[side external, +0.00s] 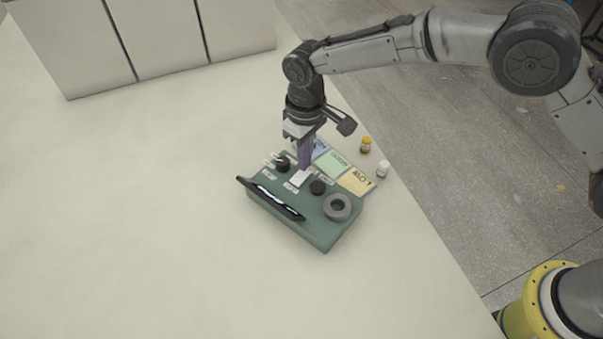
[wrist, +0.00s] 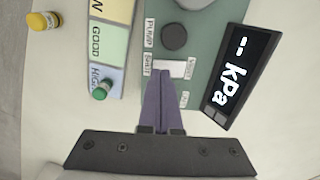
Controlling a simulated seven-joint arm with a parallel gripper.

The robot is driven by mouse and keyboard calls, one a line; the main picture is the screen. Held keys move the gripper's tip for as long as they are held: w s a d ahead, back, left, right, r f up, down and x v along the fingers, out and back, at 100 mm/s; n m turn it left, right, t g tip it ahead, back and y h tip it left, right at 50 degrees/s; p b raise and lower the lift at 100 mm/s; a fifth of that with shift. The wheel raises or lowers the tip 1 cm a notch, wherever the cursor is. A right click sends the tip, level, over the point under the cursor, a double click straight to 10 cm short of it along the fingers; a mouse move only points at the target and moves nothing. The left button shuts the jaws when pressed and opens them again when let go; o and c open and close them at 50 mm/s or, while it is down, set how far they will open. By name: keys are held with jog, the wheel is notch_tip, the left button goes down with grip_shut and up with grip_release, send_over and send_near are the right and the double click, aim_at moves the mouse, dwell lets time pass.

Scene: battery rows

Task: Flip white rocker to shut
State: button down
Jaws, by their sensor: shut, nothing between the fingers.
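The white rocker (side external: 298,179) is on the top of a green control box (side external: 318,239), between two black knobs.
A tilted black display (side external: 270,198) reading "-- kPa" stands along the box's front. A grey ring (side external: 338,207) and a black knob (side external: 318,187) are on the box. The table at left is clear.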

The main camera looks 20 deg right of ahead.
jog(key=shift+f, duration=0.8)
dwell(0.4)
jog(key=shift+r, duration=3.55)
